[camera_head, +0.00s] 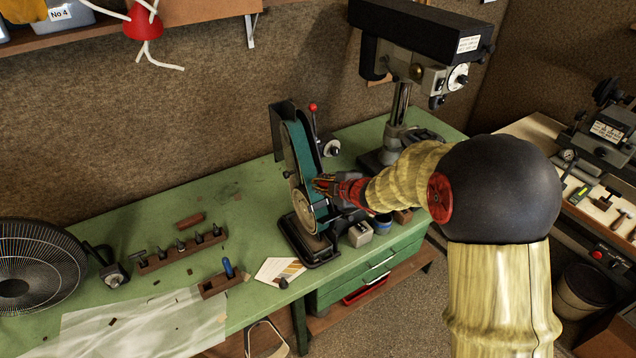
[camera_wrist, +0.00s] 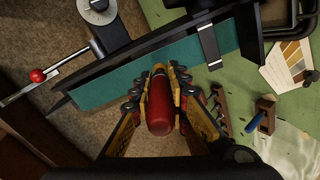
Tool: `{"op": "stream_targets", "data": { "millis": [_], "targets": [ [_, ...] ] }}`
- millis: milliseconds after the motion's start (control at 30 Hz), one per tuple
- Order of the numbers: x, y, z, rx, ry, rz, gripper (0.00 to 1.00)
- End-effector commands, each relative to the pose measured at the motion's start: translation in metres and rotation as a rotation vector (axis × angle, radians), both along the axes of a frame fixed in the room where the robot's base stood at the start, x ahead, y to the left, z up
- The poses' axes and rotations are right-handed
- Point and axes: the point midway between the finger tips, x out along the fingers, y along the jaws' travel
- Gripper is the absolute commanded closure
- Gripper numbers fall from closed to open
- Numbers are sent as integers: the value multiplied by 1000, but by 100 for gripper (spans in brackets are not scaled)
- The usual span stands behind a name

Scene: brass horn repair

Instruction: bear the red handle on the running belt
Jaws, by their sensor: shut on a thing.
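The belt grinder stands on the green bench in the head view, with its teal belt (camera_head: 300,150) running up a tilted arm above a round wheel. The belt (camera_wrist: 120,86) also crosses the wrist view as a wide diagonal band. My gripper (camera_head: 322,184) is right at the belt's face in the head view. In the wrist view my gripper (camera_wrist: 160,85) is shut on the red handle (camera_wrist: 160,106), a rounded red piece with one end toward the belt. That end overlaps the belt; I cannot tell whether it touches. Belt motion cannot be judged from one still.
A red-knobbed lever (camera_head: 313,108) rises behind the belt. A drill press (camera_head: 400,110) stands to the right. A sandpaper card (camera_head: 279,270), a block with a blue-handled tool (camera_head: 228,270) and a fan (camera_head: 38,268) are to the left. Small tins (camera_head: 360,234) sit near the bench edge.

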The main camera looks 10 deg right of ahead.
Motion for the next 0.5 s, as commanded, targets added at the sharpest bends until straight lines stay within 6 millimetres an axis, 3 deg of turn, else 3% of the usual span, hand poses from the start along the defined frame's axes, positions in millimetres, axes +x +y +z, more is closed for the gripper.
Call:
{"op": "stream_targets", "data": {
  "millis": [500],
  "targets": [
    [5,2,-2,1,-1,0,100]
  ]
}}
